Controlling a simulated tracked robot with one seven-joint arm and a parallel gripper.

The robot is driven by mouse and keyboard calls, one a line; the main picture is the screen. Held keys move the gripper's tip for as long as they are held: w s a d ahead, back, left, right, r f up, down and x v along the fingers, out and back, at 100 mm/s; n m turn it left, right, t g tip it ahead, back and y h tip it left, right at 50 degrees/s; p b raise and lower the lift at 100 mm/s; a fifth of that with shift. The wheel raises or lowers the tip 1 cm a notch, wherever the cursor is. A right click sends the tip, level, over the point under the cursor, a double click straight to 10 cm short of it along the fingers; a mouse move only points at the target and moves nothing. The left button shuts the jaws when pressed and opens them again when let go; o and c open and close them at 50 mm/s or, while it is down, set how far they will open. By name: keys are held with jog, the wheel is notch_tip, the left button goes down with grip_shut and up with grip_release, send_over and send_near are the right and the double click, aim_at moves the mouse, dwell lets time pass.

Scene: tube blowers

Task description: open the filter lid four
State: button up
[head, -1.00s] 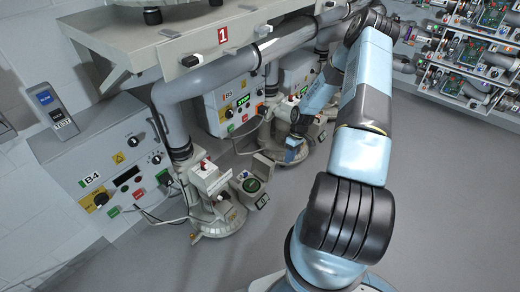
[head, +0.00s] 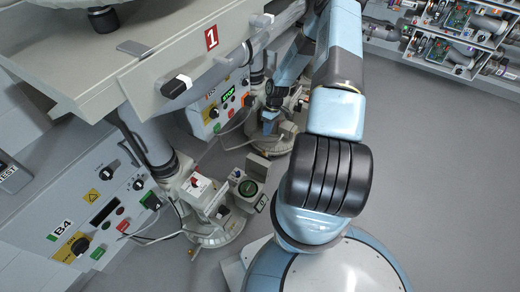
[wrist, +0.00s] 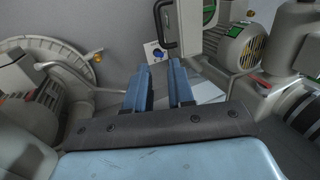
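A control cabinet marked B4 (head: 90,215) stands at the left in the head view. A blower unit (head: 212,225) stands on the floor beside it, with a small box with a red knob on top. I cannot clearly pick out filter lid four. In the wrist view a pale box with a dark handle (wrist: 168,25) is beyond my fingers; its number is not readable. My gripper (wrist: 160,88) is open and empty, with floor visible between its two blue fingers. In the head view my gripper (head: 268,123) is small, near the farther blower.
A large grey shelf marked 1 (head: 211,38) overhangs the units at upper left. A second cabinet (head: 220,100) and blower stand farther back. In the wrist view a motor with a green label (wrist: 243,42) is at upper right and a round flange (wrist: 60,65) at left.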

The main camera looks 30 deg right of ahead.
jog(key=x, duration=1.2)
jog(key=shift+s+a+f, duration=0.15)
jog(key=shift+a+f, duration=0.05)
jog(key=shift+f, duration=0.1)
grip_shut()
